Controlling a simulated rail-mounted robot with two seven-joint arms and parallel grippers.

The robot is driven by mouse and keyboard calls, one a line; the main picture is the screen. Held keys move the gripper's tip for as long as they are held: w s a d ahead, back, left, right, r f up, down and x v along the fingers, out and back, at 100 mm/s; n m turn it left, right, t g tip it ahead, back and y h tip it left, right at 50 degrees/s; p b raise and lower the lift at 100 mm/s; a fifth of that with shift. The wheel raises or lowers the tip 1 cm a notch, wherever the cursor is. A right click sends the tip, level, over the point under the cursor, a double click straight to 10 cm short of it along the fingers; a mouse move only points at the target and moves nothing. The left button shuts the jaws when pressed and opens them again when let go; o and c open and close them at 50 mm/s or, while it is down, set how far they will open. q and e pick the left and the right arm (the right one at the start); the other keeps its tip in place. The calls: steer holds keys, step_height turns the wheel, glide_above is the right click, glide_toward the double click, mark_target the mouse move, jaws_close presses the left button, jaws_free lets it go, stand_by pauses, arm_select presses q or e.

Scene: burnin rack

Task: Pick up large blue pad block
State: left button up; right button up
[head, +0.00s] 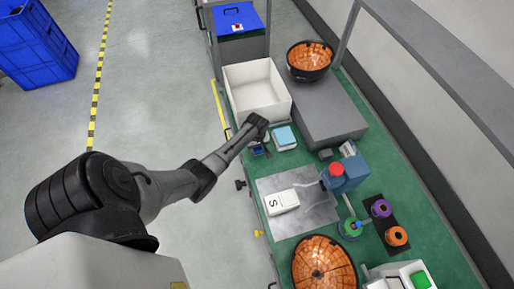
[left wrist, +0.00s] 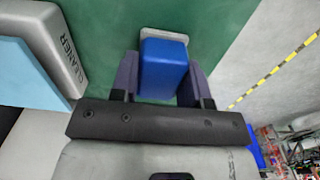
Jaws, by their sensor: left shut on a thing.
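The large blue pad block (left wrist: 163,68) sits between the two fingers of my left gripper (left wrist: 160,82) in the left wrist view. A pale grey edge shows at its far end. The left gripper is shut on it, over the green bench top. In the head view, my left gripper (head: 259,148) is at the bench's left edge, just in front of the white bin, and mostly hides the block. My right gripper is in neither view.
A grey cleaner block with a light blue top (head: 285,137) stands close beside the gripper. A white bin (head: 272,112) is behind it. A grey plate (head: 316,219) with a white box (head: 282,202) lies nearer.

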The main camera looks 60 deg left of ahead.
arm_select(q)
steer(key=shift+r, duration=0.1)
steer(key=shift+r, duration=0.35)
steer(key=r, duration=0.2)
steer(key=d+r+p, duration=0.1)
steer(key=r, duration=0.1)
steer(key=shift+w, duration=0.4)
steer(key=w+d+r, duration=0.5)
steer(key=d+r, duration=0.1)
steer(key=d, duration=0.2)
steer(key=shift+w+d, duration=0.35)
steer(key=shift+w, duration=0.05)
